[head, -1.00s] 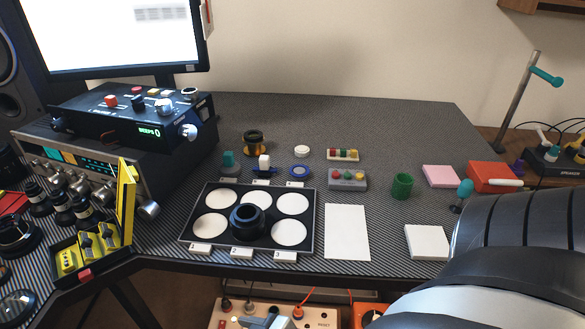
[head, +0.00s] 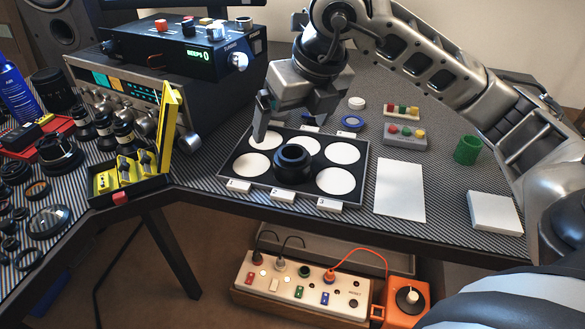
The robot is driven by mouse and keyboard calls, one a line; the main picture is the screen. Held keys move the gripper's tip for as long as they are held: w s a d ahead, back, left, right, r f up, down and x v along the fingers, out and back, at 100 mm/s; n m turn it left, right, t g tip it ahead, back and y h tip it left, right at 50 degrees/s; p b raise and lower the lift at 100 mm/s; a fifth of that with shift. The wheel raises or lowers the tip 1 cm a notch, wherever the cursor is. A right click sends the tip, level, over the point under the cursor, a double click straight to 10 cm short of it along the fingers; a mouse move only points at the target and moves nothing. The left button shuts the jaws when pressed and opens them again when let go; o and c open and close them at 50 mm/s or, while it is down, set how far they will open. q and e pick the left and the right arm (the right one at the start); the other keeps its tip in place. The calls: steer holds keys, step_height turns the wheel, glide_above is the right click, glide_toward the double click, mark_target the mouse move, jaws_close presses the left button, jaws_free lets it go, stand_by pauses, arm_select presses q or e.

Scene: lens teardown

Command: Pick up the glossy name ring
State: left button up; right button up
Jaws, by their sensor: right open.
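A black lens barrel (head: 294,163) stands upright on the black sorting tray (head: 246,187), between white round pads. I cannot single out the glossy name ring: no lettering is legible on the barrel's front or on the loose rings at far left. My right gripper (head: 291,125) reaches in from the upper right, pointing down over the tray's back edge. Its jaws are open and I see nothing between them. It is behind and above the lens barrel, apart from it, and hides the area behind the tray. My left gripper is not in view.
Several dark rings and lenses, one a large glass (head: 49,221), lie at far left. A yellow open case (head: 128,177) stands left of the tray. A white sheet (head: 400,190), a blue ring (head: 352,122), a button box (head: 405,136) and a green cup (head: 467,150) are right.

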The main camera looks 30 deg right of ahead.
steer(key=d+m+h, duration=0.1)
steer(key=d, duration=0.2)
steer(key=b, duration=0.1)
glide_toward(292, 156)
steer(key=shift+s+a+f, duration=0.3)
steer(key=shift+s+a, duration=0.05)
steer(key=shift+a, duration=0.15)
steer(key=shift+s+a+f, duration=0.3)
steer(key=shift+a, duration=0.2)
steer(key=shift+x, duration=2.85)
steer(key=shift+s+d, duration=0.1)
steer(key=c, duration=1.1)
